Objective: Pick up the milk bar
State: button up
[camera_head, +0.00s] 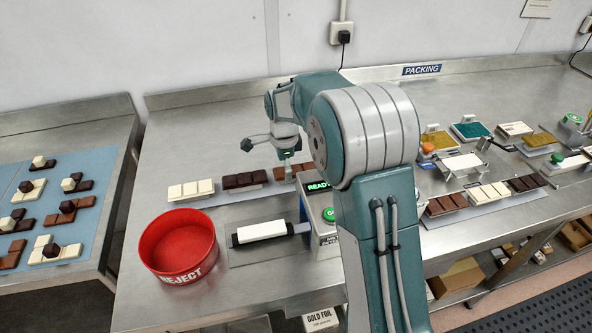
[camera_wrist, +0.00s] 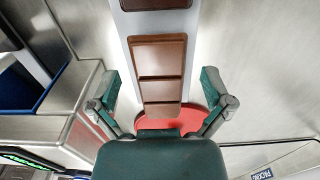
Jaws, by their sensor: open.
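The milk bar (camera_wrist: 160,55) is a mid-brown, three-segment bar. In the wrist view it lies lengthwise at the centre, its near end between the fingers. My gripper (camera_wrist: 160,88) is open, one finger on each side of the bar with a gap; nothing is held. In the head view my gripper (camera_head: 288,158) is over the brown bar (camera_head: 287,173) at the right end of the left row, and my arm hides part of that bar. Height above the bar is hard to tell.
A dark bar (camera_head: 245,180) and a white bar (camera_head: 190,190) share the grey strip. A red reject bowl (camera_head: 178,246) stands at front left. A station with a green READY display (camera_head: 318,186) stands close by on the right. Another brown bar (camera_head: 446,205) lies right of my arm.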

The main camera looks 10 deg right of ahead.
jog(key=shift+a+f, duration=0.1)
jog(key=shift+f, duration=0.15)
dwell(0.3)
jog(key=c, duration=1.2)
